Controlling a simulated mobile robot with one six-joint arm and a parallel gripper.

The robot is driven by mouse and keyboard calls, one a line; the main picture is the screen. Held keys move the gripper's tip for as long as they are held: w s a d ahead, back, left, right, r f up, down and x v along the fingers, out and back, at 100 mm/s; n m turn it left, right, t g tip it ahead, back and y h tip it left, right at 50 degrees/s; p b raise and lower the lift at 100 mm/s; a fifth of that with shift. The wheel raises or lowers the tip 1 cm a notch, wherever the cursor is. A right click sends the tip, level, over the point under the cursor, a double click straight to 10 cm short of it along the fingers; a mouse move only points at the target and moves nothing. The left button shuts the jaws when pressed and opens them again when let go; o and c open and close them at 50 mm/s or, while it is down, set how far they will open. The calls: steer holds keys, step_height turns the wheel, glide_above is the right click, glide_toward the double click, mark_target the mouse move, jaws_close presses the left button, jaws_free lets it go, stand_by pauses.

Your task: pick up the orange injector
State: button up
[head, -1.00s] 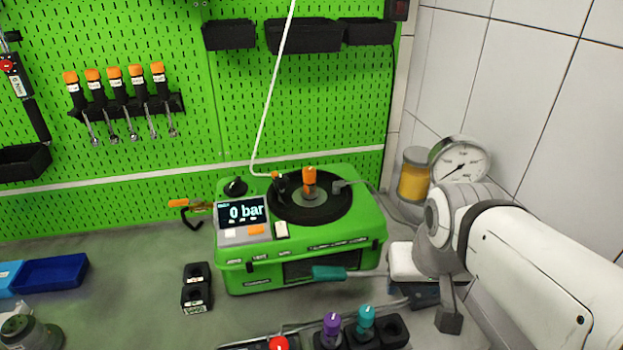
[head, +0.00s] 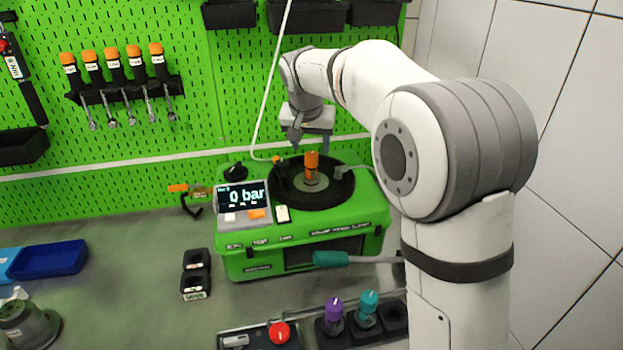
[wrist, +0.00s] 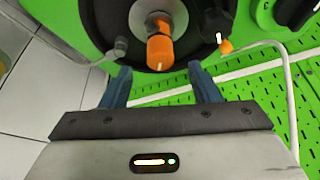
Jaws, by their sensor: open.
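The orange injector (head: 311,165) stands upright in the middle of the black round plate (head: 336,192) on top of the green pump testbench (head: 300,257). My gripper (head: 311,146) is above and just behind the injector in the head view, pointing down. In the wrist view the orange injector (wrist: 160,48) shows just beyond the gap between the two blue fingers of my gripper (wrist: 164,82). The fingers are apart, with nothing between them. The injector's lower body is partly hidden by its orange cap in the wrist view.
A display reading 0 bar (head: 241,197) is on the testbench. A teal-handled lever (head: 331,259) sticks out in front. Purple (head: 334,308) and teal (head: 368,302) injectors stand in a black holder. A white hose (head: 268,95) rises behind, before the green pegboard (head: 110,200).

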mark_target(312, 163)
steer(key=p+x, duration=0.2)
steer(key=x, duration=0.5)
steer(key=shift+a+f, duration=0.1)
steer(key=shift+f, duration=0.3)
steer(key=shift+s, duration=0.1)
steer(key=shift+c, duration=0.4)
jaws_close()
